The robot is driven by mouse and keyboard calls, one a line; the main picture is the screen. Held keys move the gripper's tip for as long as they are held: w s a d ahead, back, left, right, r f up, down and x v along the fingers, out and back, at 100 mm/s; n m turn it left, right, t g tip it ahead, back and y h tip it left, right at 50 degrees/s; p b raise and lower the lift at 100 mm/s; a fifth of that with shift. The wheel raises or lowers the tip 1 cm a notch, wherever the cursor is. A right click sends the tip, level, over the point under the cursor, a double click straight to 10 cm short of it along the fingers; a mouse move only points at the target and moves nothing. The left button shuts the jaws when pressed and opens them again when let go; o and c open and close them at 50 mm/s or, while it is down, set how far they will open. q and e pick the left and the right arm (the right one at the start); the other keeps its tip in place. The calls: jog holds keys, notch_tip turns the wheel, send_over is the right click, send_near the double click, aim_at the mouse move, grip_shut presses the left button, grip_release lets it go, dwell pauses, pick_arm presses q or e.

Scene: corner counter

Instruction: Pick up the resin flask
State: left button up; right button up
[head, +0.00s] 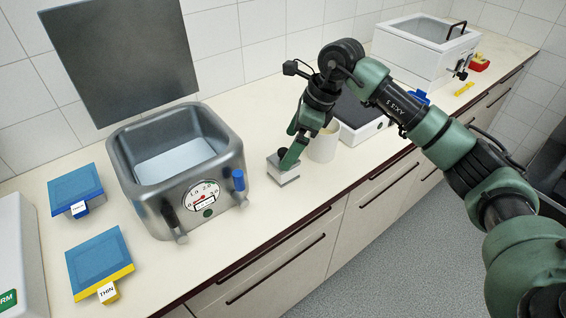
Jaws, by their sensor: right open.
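No vessel is clearly marked as the resin flask. A small dark round-topped thing (283,153) stands at a small pale grey block (286,178) on the counter; it may be the flask, but it is too small and covered to tell. My right gripper (289,160) points down at it, open, with a green finger in front of it. I cannot tell whether the fingers touch it. A white cylindrical cup (323,146) stands just right of the gripper. My left gripper is not in view.
A steel chamber (128,160) with a gauge stands left of the gripper, its dark lid panel (120,60) raised behind. Two blue trays (75,188) (96,256) lie further left. A dark-topped device (362,120) and a white box (415,52) stand right.

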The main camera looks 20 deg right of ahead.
aim_at(285, 151)
jog(key=p+x, duration=0.1)
jog(key=x, duration=0.3)
jog(key=shift+w, duration=0.1)
jog(key=shift+w+a+f, duration=0.1)
jog(key=shift+a+f, duration=0.05)
jog(key=shift+f, duration=0.1)
jog(key=c, duration=1.6)
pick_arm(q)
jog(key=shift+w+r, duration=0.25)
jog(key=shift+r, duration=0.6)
pick_arm(e)
jog(key=shift+c, duration=0.2)
jog(key=shift+r, duration=0.1)
